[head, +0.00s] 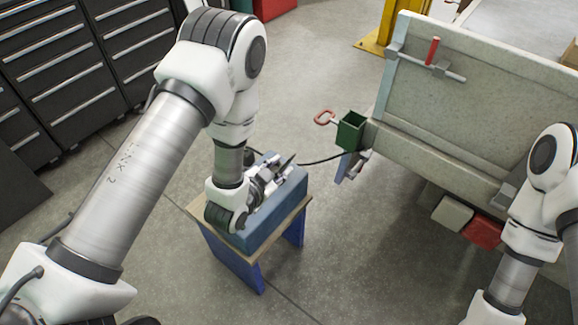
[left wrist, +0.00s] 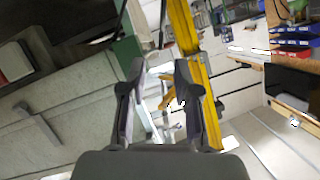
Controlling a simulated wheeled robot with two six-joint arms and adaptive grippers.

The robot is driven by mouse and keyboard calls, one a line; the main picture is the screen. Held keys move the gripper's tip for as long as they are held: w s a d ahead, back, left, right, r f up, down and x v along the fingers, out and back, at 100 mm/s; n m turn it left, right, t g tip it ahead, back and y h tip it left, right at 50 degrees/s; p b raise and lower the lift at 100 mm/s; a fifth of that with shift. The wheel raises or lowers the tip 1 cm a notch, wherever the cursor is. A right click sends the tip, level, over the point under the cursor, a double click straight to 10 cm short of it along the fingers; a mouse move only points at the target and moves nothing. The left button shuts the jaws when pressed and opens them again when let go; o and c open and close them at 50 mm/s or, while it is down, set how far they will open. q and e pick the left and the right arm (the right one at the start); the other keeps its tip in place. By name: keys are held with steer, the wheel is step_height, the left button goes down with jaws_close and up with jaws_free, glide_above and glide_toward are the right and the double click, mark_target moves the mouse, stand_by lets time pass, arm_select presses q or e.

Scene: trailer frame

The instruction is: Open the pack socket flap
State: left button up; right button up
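The blue-grey pack (head: 277,212) sits on a small stool with a wooden top and blue legs. My left gripper (head: 284,168) is above the pack's top, pointing toward the trailer side; I cannot tell whether it touches the pack. In the left wrist view my left gripper (left wrist: 158,70) has its two fingers apart, with nothing seen between them. I cannot make out the socket flap; my arm and gripper cover part of the pack. A black cable (head: 322,160) runs from behind the gripper toward the trailer. My right arm shows at the right edge, its gripper out of frame.
The grey trailer (head: 470,95) stands at the right, with a green box (head: 350,131) and a red ring handle (head: 325,117) at its near corner. Dark drawer cabinets (head: 60,75) line the upper left. A yellow post (head: 388,25) stands behind. Floor in front of the stool is clear.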

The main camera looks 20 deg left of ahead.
mark_target(291, 157)
arm_select(q)
steer(key=x, duration=0.7)
steer(key=shift+w+d, duration=0.1)
steer(key=shift+w, duration=0.25)
jaws_close()
